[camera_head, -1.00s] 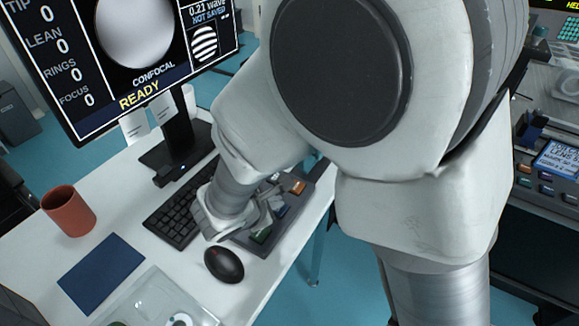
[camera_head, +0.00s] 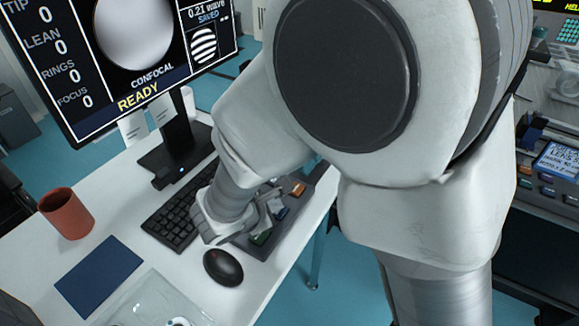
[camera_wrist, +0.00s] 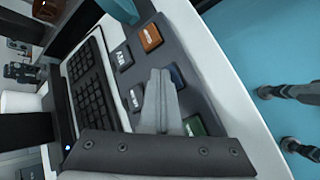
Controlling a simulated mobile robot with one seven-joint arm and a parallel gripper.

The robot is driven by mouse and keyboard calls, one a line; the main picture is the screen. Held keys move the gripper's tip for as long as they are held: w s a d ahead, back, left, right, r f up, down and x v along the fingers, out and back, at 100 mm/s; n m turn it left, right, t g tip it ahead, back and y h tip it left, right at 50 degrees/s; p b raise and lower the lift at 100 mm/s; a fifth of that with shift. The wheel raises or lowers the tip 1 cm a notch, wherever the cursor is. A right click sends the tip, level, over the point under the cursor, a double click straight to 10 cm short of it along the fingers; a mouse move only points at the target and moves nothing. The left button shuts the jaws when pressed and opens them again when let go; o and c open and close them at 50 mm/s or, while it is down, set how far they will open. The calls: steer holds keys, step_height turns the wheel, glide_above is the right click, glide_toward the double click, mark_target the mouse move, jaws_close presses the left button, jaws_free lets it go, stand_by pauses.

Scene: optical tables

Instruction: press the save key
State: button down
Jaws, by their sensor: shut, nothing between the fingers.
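A dark key panel (camera_wrist: 190,48) lies on the white table, and it also shows in the head view (camera_head: 319,173). In the wrist view it bears an orange key (camera_wrist: 150,38), a blue key (camera_wrist: 177,76), a green key (camera_wrist: 195,126) and two dark labelled keys (camera_wrist: 122,57). I cannot read which is the save key. My gripper (camera_wrist: 160,73) is shut and empty, its tips over the panel beside the blue key and partly covering it. Whether they touch it is unclear.
A keyboard (camera_head: 168,222) lies left of the panel, with a black mouse (camera_head: 223,267) in front. An orange-brown cup (camera_head: 67,214) and a blue sheet (camera_head: 99,273) are further left. The table edge runs close along the panel's right side.

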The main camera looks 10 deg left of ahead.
mark_target(275, 214)
steer(key=shift+r+p, duration=0.35)
steer(key=shift+r, duration=0.35)
steer(key=shift+r+p, duration=1.85)
steer(key=shift+r, duration=0.75)
steer(key=shift+f, duration=0.1)
